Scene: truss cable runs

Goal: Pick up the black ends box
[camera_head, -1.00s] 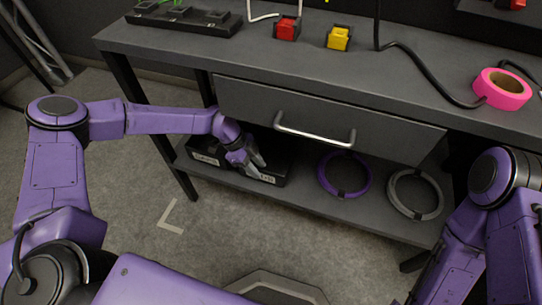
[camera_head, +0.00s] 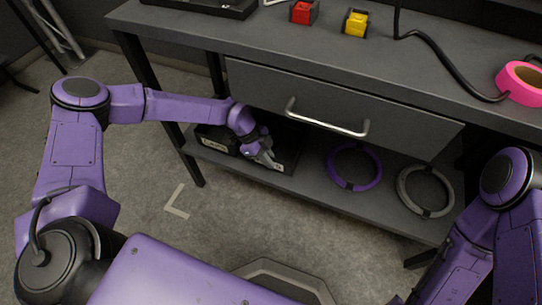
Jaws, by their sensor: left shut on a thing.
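The black ends box (camera_head: 287,150) sits on the lower shelf of the dark table, under the drawer, with white labels on its front. My left gripper (camera_head: 268,162) is at the front of the box and shut on its front wall. The gripper and wrist hide part of the box's front. The table top and drawer shade its back. My right arm comes in at the lower right, and its gripper is out of view.
A purple cable coil (camera_head: 355,184) and a grey coil (camera_head: 402,196) lie on the shelf (camera_head: 310,188) right of the box. The closed drawer (camera_head: 400,120) with its silver handle (camera_head: 326,124) hangs above. Pink tape (camera_head: 507,84), red (camera_head: 301,13) and yellow (camera_head: 356,23) blocks are on top.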

